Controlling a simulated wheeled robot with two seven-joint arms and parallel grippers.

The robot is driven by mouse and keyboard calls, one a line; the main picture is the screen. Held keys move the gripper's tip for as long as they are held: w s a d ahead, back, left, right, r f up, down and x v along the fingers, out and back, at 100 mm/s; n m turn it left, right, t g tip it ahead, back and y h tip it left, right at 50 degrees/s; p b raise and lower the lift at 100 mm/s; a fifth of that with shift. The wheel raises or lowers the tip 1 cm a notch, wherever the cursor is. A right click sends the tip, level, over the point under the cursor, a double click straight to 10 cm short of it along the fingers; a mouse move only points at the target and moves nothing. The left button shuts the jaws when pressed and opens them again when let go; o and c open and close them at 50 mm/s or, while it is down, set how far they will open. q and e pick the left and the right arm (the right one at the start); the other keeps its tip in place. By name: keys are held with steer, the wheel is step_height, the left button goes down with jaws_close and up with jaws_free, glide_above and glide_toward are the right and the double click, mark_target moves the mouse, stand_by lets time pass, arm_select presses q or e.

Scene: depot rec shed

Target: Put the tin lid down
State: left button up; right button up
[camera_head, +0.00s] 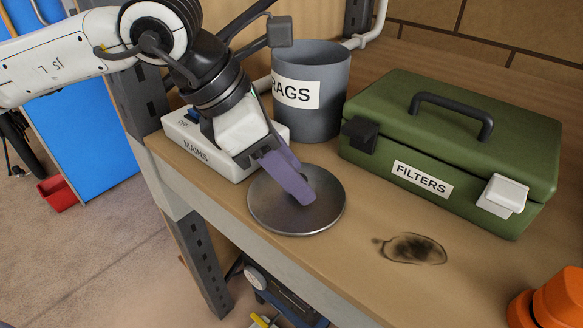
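The tin lid (268,213) is a round, dull grey metal disc near the front edge of the wooden bench, level or nearly so. My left gripper (303,190) comes down from the upper left with its purple fingers at the middle of the lid. The fingers look closed on the lid's centre, where a small dark part shows beside the tips; the fingers hide most of the grip. I cannot tell whether the lid's underside touches the bench. My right gripper is out of view.
On the bench (350,285) stand a white MAINS box (195,151), a grey RAGS bin (325,115) and a green FILTERS case (390,150). A dark oval mark (415,249) lies right of the lid. An orange object (558,300) is at the lower right. Bare wood surrounds the mark.

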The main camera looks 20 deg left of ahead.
arm_select(q)
steer(key=shift+r+p, duration=0.25)
steer(key=shift+p, duration=0.05)
steer(key=v, duration=1.1)
steer(key=shift+s+a+r, duration=0.15)
steer(key=shift+a+r, duration=0.05)
steer(key=shift+r, duration=0.15)
